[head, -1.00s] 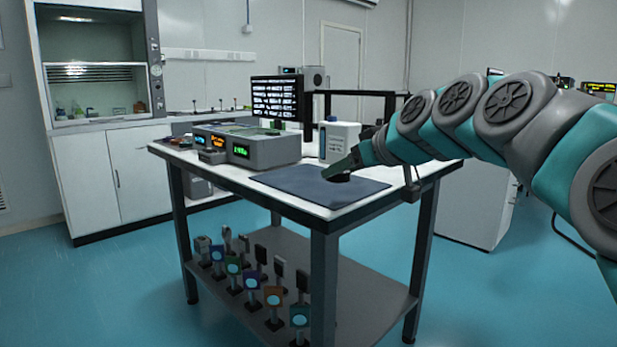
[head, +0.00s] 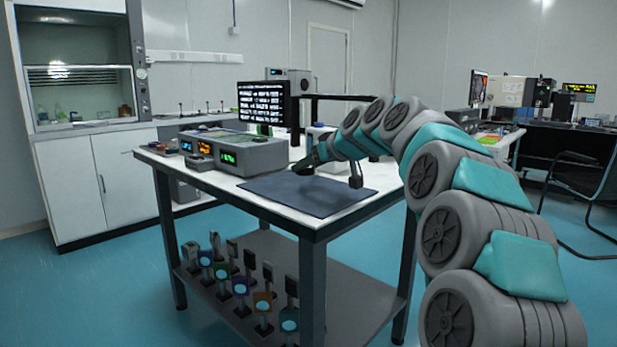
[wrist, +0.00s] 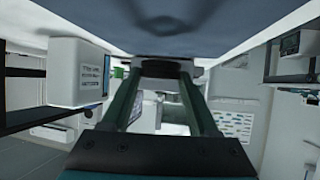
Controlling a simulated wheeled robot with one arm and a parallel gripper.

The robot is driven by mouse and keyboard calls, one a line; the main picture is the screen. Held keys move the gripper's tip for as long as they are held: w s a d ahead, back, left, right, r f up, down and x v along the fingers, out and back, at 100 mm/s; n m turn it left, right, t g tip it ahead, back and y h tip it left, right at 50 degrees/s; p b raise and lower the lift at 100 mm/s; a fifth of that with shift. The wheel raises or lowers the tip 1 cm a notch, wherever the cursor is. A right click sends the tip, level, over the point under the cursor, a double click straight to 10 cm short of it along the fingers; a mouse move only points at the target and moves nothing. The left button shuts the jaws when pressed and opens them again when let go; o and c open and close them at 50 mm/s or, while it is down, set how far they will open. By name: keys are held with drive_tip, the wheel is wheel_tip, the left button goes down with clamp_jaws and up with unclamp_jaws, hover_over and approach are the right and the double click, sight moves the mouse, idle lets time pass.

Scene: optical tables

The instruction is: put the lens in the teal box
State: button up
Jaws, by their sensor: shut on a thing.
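My gripper (head: 312,160) is at the far edge of the dark mat (head: 300,194) on the table, tilted down. It is shut on a small dark round thing (head: 303,169), which looks like the lens. It is too small and dark to make out its glass. In the wrist view my two fingers (wrist: 164,75) close in on a grey piece at their tips, with a dark round shape above it. I cannot tell whether the held thing touches the mat. I cannot make out a teal box in either view.
A grey instrument (head: 240,155) with lit displays and a monitor (head: 263,103) stand left of the mat. Several mounted optics (head: 240,287) stand on the lower shelf. The mat's near part is clear.

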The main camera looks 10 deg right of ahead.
sight(308, 175)
drive_tip(key=shift+w+f, duration=0.1)
drive_tip(key=shift+w, duration=0.15)
drive_tip(key=shift+f, duration=1.65)
drive_tip(key=shift+f, duration=0.15)
drive_tip(key=o, duration=1.4)
drive_tip(key=shift+c, duration=0.2)
